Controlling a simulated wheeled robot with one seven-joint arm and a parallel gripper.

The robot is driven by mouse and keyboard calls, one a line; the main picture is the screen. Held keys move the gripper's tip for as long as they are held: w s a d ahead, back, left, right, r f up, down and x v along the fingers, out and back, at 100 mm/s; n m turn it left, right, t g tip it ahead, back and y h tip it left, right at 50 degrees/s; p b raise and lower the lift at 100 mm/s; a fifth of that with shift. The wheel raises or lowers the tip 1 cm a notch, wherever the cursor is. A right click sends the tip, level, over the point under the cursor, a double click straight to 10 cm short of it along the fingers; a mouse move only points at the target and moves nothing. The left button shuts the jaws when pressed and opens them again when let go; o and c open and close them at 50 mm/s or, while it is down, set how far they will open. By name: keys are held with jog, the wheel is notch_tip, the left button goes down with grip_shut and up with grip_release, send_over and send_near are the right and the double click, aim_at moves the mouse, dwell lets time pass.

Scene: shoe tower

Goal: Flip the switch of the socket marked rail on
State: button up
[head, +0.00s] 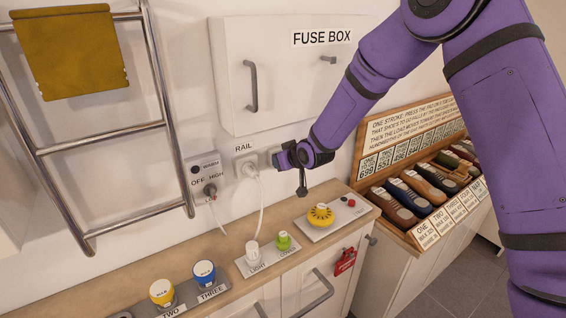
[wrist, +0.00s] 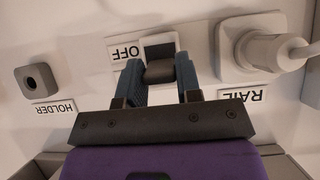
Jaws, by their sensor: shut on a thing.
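The rail socket (head: 246,165) is on the white wall with a white plug in it, under a RAIL label (head: 243,147). In the wrist view the picture is upside down, and the socket (wrist: 232,62) is at the upper right. Beside it is a switch with a pale square frame (wrist: 160,39) and an OFF label (wrist: 127,52). My gripper (wrist: 161,74) is at this switch, its blue fingers on either side of a dark grey piece that looks like the switch's lever. In the head view my gripper (head: 279,159) hides most of the switch.
The fuse box (head: 290,85) is just above. A metal towel rail (head: 105,133) and a WARM/OFF/HIGH dial (head: 205,178) are to the left. A counter (head: 215,250) with buttons runs below. A shoe rack (head: 415,195) is at the right. A holder (wrist: 37,78) is on the wall.

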dwell(0.4)
jog(key=o, duration=0.9)
jog(key=shift+r, duration=0.1)
jog(key=v, duration=1)
jog(key=shift+s+d+r, duration=0.15)
jog(key=shift+s+r, duration=0.05)
jog(key=shift+s, duration=0.1)
